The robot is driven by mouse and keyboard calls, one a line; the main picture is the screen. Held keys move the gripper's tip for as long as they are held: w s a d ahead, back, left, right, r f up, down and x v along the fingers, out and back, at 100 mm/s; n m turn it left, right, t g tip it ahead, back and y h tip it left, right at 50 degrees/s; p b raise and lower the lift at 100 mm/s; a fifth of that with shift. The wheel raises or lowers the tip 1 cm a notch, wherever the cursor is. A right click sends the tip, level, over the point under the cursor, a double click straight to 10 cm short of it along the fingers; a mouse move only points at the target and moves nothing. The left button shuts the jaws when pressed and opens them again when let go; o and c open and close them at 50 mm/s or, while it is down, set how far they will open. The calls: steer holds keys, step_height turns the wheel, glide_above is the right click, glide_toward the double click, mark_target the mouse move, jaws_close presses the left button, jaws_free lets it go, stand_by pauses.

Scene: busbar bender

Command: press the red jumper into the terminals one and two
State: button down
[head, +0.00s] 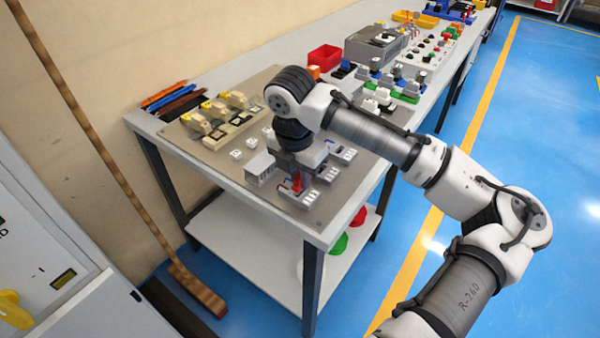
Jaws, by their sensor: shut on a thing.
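The red jumper (296,183) shows as a small upright red piece at the grey terminal blocks (304,197) on the near part of the table. My gripper (295,172) points down right above these blocks and is shut on the red jumper. My wrist hides most of the fingers and the jumper's upper part. The jumper's lower end is at or just above the blocks; I cannot tell whether it touches or sits in them. The numbers of terminals one and two are too small to read.
A grey ribbed block (261,168) and small white blocks stand left of my gripper. Yellow-topped devices (215,113) stand farther back. More terminal blocks (342,153) lie to the right. A red bin (324,58) is at the back. The table's front-right corner is bare.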

mark_target(295, 187)
steer(key=shift+f+b, duration=0.4)
steer(key=shift+f, duration=0.35)
steer(key=c, duration=1.3)
jaws_free()
steer(key=r, duration=0.4)
steer(key=s+r, duration=0.1)
steer(key=r, duration=0.4)
steer(key=a+r, duration=0.1)
steer(key=r, duration=0.3)
steer(key=shift+s+r, duration=0.2)
steer(key=shift+r, duration=0.15)
